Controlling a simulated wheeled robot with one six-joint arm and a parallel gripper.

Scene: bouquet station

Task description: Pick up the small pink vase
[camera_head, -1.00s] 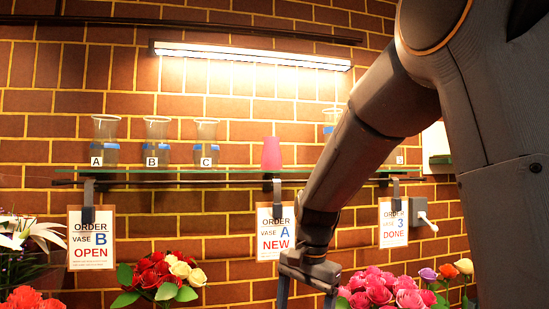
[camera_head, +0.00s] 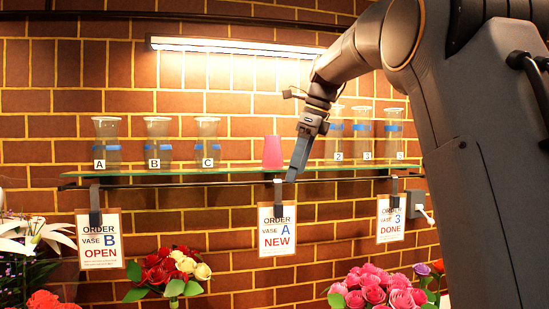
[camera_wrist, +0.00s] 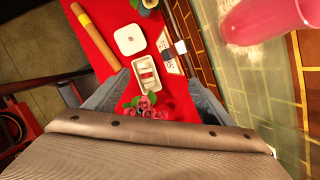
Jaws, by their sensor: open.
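The small pink vase (camera_head: 272,152) stands upright on the glass shelf (camera_head: 220,177), between vase C and the numbered vases. My gripper (camera_head: 293,178) points down just right of the pink vase, apart from it, with its tips near the shelf's height. In the wrist view the pink vase (camera_wrist: 268,20) shows at the upper right, cut off by the frame edge, outside my jaws. My gripper (camera_wrist: 150,85) is open there, with its fingers apart and nothing between them.
Glass vases A (camera_head: 106,143), B (camera_head: 157,142) and C (camera_head: 207,142) stand left on the shelf. Vase 2 (camera_head: 334,140) and others stand right, close behind my gripper. Order cards hang below the shelf. Below my gripper is a red table (camera_wrist: 105,45) with a white tray and flowers.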

